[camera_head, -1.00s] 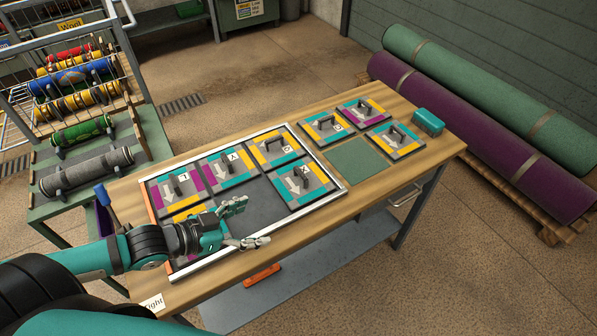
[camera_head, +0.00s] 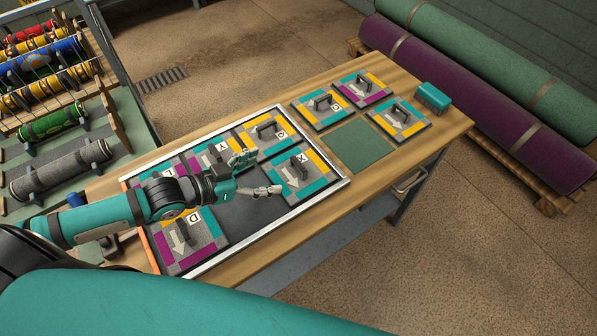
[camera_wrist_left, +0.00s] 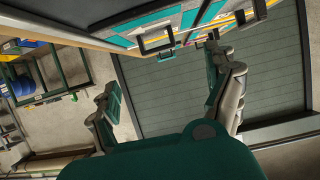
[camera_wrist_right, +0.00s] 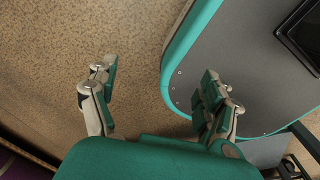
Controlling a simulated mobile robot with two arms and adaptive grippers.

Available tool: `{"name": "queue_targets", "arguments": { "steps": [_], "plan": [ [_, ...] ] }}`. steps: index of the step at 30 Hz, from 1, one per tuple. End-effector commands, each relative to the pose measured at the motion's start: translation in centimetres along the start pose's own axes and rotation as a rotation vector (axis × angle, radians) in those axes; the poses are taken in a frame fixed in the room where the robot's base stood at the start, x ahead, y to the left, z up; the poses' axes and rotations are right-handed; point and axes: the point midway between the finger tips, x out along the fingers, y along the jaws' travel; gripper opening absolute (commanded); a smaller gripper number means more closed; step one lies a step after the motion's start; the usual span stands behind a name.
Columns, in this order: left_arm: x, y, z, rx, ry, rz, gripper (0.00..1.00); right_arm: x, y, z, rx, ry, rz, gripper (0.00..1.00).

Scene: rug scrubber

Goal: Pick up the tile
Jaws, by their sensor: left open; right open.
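Tiles with teal, purple and yellow borders, arrows and dark handles lie in a metal-edged tray (camera_head: 320,191). They include the X tile (camera_head: 294,180), the Q tile (camera_head: 262,143) and the D tile (camera_head: 182,243). A dark empty slot lies between the D and X tiles. Three loose tiles (camera_head: 320,116) (camera_head: 368,89) (camera_head: 402,124) lie on the table's right part. My left gripper (camera_head: 262,174) is open and empty above the tray, left of the X tile; contact is unclear. The left wrist view shows tile handles (camera_wrist_left: 155,42) beyond its fingers. My right gripper (camera_wrist_right: 158,76) is open and empty over the floor.
A green square mat (camera_head: 357,146) and a teal block (camera_head: 434,97) are on the wooden table (camera_head: 452,122). A rack of rolls (camera_head: 52,174) stands left. Rolled rugs (camera_head: 480,95) lie right. In the right wrist view, a teal-edged grey surface (camera_wrist_right: 235,60) is close to the gripper.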

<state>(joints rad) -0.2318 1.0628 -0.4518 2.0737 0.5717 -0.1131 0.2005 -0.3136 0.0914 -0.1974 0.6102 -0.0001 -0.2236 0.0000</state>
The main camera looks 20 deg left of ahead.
Motion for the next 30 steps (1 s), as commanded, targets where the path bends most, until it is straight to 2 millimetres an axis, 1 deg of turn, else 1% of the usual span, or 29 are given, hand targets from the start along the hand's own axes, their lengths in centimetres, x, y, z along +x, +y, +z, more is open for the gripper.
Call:
{"name": "queue_targets", "arguments": {
  "steps": [1,3,6,9,12,16,21,24,27,30],
  "plan": [
    [0.9,0.0,-0.3,0.000,0.007,0.000,0.87,0.1,0.0,-0.5,0.000,0.008,0.000,0.82],
    [2.1,0.0,-0.3,0.000,0.006,0.000,0.87,0.0,0.0,-1.2,0.001,0.019,0.000,0.82],
    [3.7,0.0,-0.3,0.000,0.005,0.001,0.87,0.0,-0.2,-2.4,0.003,0.037,-0.003,0.82],
    [5.0,0.0,-0.2,0.000,0.004,0.000,0.87,-0.1,-0.8,-3.0,0.006,0.046,-0.009,0.82],
    [5.8,0.1,-0.2,0.000,0.002,0.001,0.87,-0.1,-1.2,-3.0,0.007,0.046,-0.014,0.82],
    [6.6,0.1,-0.1,0.000,0.001,0.001,0.87,-0.3,-1.3,-2.7,0.005,0.041,-0.016,0.82],
    [9.2,0.2,-0.2,0.000,0.003,0.002,0.87,-0.9,-1.3,-2.0,0.004,0.030,-0.015,0.82],
    [10.5,0.1,-0.1,-0.001,0.002,0.001,0.87,-0.9,-1.1,-1.6,0.003,0.024,-0.013,0.82],
    [11.1,0.2,0.0,0.000,0.000,0.002,0.87,-0.9,-0.8,-1.5,0.001,0.022,-0.010,0.82],
    [11.2,0.2,0.1,0.001,0.000,0.002,0.87,-0.9,-0.6,-1.5,0.000,0.022,-0.007,0.82]
  ]
}}
